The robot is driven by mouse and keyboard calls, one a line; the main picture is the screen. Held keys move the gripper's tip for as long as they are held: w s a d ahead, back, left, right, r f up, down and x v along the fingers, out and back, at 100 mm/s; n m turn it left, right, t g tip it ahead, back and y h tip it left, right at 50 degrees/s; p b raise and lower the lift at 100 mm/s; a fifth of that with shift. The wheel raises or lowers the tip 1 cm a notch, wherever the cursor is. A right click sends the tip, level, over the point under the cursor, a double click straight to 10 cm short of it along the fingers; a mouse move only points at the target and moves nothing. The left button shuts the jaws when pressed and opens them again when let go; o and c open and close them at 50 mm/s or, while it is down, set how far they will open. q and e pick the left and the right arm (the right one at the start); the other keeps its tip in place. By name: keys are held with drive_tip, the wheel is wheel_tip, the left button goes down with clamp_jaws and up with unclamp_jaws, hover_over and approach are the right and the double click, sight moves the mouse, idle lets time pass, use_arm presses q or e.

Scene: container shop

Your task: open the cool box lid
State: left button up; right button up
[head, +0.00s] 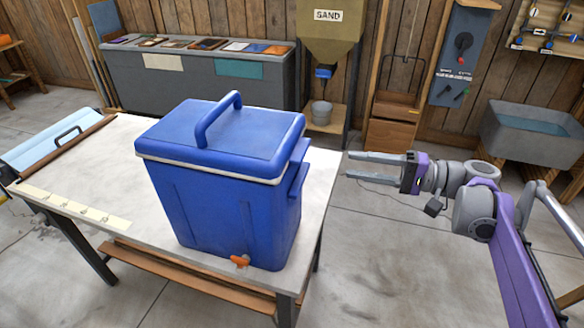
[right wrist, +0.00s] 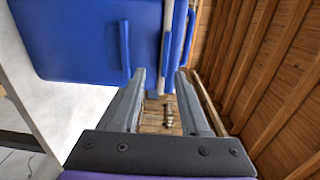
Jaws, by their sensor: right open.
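The blue cool box (head: 225,205) stands upright on the table. Its lid (head: 220,135) is shut, with a pale band along its lower edge. A blue carry handle (head: 217,118) stands up over the lid. On the right side, a blue tab (head: 299,152) sticks out near the lid's edge, with a side grip (head: 298,179) below it. My right gripper (head: 349,165) is open and empty, to the right of the box and apart from it, fingers pointing at it. In the right wrist view the box (right wrist: 85,40) lies beyond the fingers (right wrist: 162,80). My left gripper is not in view.
An orange tap (head: 240,260) sticks out at the box's front bottom. A grey sink (head: 535,132) stands at the right.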

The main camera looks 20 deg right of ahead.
sight(306, 152)
drive_tip(key=x, duration=0.7)
drive_tip(key=r+x, duration=0.1)
drive_tip(key=x, duration=0.2)
drive_tip(key=shift+w, duration=0.45)
drive_tip(key=shift+c, duration=0.3)
clamp_jaws()
idle(0.6)
